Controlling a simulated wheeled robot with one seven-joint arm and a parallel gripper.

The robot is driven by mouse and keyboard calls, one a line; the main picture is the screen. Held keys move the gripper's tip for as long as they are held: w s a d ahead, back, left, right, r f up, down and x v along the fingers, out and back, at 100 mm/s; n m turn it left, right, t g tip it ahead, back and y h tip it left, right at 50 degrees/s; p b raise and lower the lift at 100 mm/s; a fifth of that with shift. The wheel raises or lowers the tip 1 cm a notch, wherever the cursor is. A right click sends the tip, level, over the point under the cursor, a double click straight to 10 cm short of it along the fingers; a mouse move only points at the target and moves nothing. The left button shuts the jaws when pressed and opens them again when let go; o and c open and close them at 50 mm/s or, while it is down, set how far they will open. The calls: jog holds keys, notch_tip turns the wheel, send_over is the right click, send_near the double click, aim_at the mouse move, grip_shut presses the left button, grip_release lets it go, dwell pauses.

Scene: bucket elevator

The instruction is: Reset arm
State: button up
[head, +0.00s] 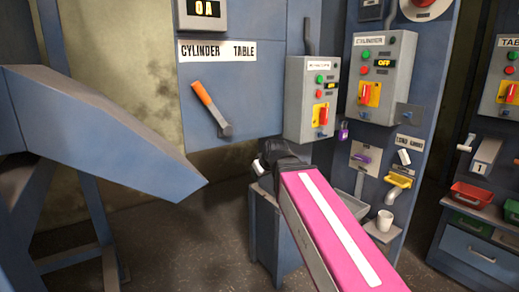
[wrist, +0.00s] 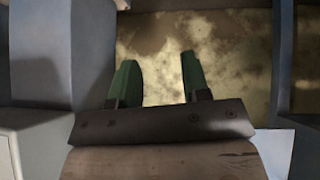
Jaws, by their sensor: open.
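My gripper (wrist: 158,82) shows in the wrist view with its two green fingers apart and nothing between them. Behind the fingers is a stained, yellowish wall. In the head view my pink arm with a white stripe reaches from the lower right toward the middle. Its dark wrist end is in front of the blue panel, below the grey control box (head: 311,98). The fingers cannot be made out in the head view.
An orange-handled lever (head: 211,108) is on the blue panel (head: 250,75) marked "CYLINDER TABLE". A blue chute (head: 90,130) juts in from the left. The cylinder control box (head: 381,75) reads OFF. Floor (head: 185,240) at lower left is clear.

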jog(key=s+d+f+m+g+h, duration=0.1)
jog(key=s+d+f+m+g, duration=0.1)
jog(key=d+f, duration=0.4)
jog(key=s+d+f+m+g+h, duration=0.1)
jog(key=s+d+f, duration=0.4)
jog(key=f, duration=0.9)
jog(key=s+d+f+m+g+h, duration=0.1)
jog(key=s+d+f+m+g, duration=0.3)
jog(key=d+f, duration=0.3)
notch_tip(320, 180, down, 4)
jog(key=shift+d+r, duration=0.1)
jog(key=shift+d, duration=0.15)
